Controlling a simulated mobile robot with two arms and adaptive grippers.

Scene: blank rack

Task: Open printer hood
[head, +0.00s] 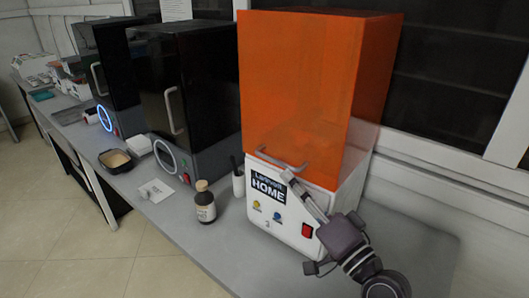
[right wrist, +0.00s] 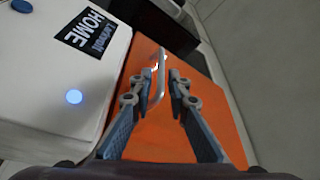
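The printer has an orange hood (head: 300,85) over a white base (head: 290,218) labelled HOME, and the hood looks closed. A grey bar handle (head: 278,160) sits low on the hood's front. My right gripper (head: 288,177) is at the right end of this handle, its arm coming from the lower right. In the right wrist view, the handle (right wrist: 160,75) runs between the two fingertips of my right gripper (right wrist: 164,76). The fingers are apart, with a visible gap beside the handle on the right finger's side. My left gripper is in neither view.
A brown bottle (head: 205,203) and a dark-capped white bottle (head: 238,180) stand left of the printer on the grey bench (head: 190,228). Two dark machines (head: 185,90) (head: 105,65) stand further left. A wall and window are close behind the printer.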

